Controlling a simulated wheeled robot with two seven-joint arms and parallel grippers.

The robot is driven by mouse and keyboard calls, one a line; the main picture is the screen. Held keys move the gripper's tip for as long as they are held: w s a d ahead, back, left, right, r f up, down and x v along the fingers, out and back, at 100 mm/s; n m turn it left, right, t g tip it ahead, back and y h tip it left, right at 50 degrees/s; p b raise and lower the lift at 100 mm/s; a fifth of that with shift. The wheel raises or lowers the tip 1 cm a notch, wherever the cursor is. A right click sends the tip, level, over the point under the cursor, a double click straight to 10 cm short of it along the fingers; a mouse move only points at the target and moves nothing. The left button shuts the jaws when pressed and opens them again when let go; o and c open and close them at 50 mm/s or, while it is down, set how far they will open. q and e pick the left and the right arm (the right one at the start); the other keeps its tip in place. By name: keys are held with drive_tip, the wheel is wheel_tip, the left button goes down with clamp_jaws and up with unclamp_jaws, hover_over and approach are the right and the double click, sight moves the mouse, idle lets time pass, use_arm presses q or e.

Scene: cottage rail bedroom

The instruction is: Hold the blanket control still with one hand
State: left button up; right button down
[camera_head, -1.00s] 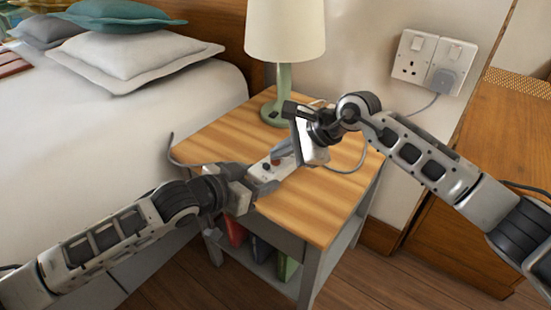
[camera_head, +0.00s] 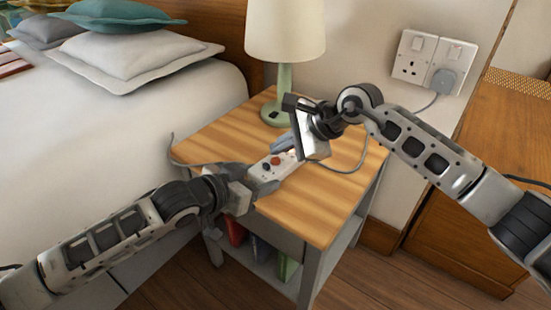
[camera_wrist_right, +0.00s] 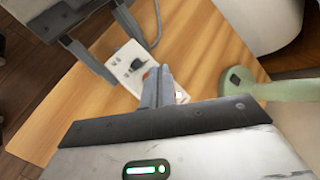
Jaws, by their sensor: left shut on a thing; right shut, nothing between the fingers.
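The blanket control (camera_head: 268,168) is a white box with a red button and a dark knob. It lies on the wooden bedside table (camera_head: 310,205), near its middle. My left gripper (camera_head: 262,180) is shut on its near end, with a finger on each side. In the right wrist view the control (camera_wrist_right: 129,62) shows between the left gripper's fingers (camera_wrist_right: 110,44). My right gripper (camera_head: 279,149) is shut and empty, its fingertips close to the control's far end. I cannot tell whether they touch it. In the right wrist view my right gripper's fingers (camera_wrist_right: 157,75) hide part of the control.
A lamp with a green base (camera_head: 284,85) stands at the table's back. Grey cables run from the control over the table. A wall socket (camera_head: 433,62) is at the right. The bed (camera_head: 130,110) is at the left. Books (camera_head: 260,250) stand on the shelf below.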

drive_tip(key=shift+r, duration=0.15)
drive_tip(key=shift+r, duration=2.4)
idle(0.8)
wheel_tip(320, 180, up, 4)
drive_tip(key=shift+f, duration=0.1)
drive_tip(key=shift+f, duration=0.1)
drive_tip(key=shift+f, duration=4.35)
drive_tip(key=shift+f, duration=0.4)
